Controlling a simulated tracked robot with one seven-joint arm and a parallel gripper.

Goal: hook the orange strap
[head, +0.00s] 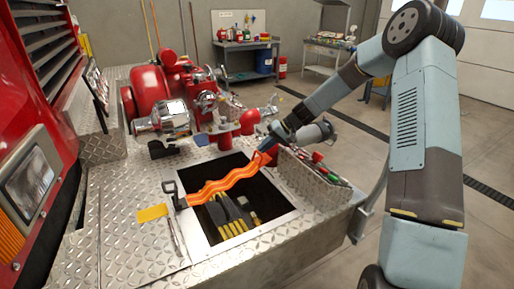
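The orange strap (228,181) stretches in a wavy line across the square opening in the diamond-plate deck. Its left end meets a dark hook or bracket (176,196) at the opening's left edge; I cannot tell whether it is fastened there. Its right end reaches my gripper (268,150) at the opening's far right corner. My gripper is small and partly hidden in this view, and I cannot make out whether its fingers are shut on the strap end.
The opening's frame (213,250) surrounds a dark recess holding yellow-and-black items (226,214). Red pump fittings (175,95) stand behind it. A tool tray (315,173) lies to the right. A yellow tag (152,213) and a thin tool (174,233) lie left. A red truck front borders the left side.

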